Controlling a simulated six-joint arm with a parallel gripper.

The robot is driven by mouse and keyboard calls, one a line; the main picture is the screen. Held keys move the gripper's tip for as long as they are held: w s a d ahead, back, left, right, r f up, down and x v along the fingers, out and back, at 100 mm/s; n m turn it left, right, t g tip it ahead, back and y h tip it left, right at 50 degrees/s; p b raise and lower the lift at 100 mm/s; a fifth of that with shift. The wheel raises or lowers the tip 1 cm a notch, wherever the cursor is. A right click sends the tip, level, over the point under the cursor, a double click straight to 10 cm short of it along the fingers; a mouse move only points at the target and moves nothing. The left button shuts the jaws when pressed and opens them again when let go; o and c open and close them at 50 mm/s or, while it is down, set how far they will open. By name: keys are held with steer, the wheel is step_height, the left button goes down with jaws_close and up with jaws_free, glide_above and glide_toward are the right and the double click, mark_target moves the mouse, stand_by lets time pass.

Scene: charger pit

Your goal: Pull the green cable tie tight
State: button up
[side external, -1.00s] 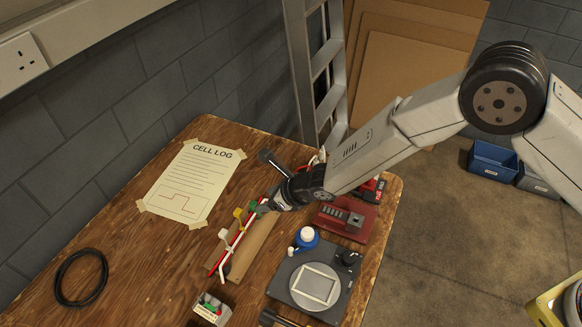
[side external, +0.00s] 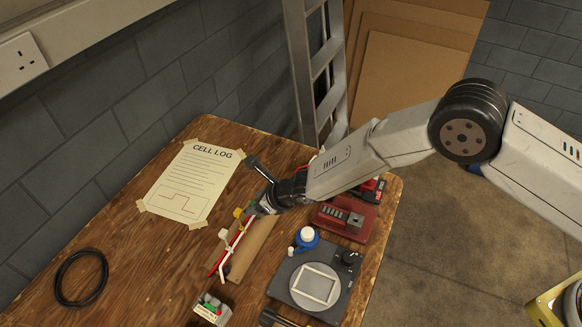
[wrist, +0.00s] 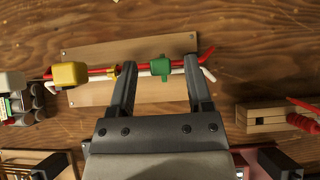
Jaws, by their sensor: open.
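The green cable tie (wrist: 160,66) sits around a red cable (wrist: 95,71) and a white cable (wrist: 143,72) that run side by side above a wooden board (wrist: 87,100). My gripper (wrist: 161,68) is open, its fingers to the left and right of the green tie in the wrist view, with nothing between them seen to be gripped. Whether a finger touches the cables cannot be told. A yellow tie (wrist: 70,74) is to the left. In the side view my gripper (side external: 260,209) is low over the board's far end and mostly hides the green tie.
A blue-and-white bottle (side external: 306,237), a dark scale-like device (side external: 316,284) and a red base with a grey block (side external: 345,217) stand right of the board. A black cable coil (side external: 81,278) lies at left. The bench around the paper sheet (side external: 193,182) is mostly clear.

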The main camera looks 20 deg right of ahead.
jaws_close()
stand_by(1.3)
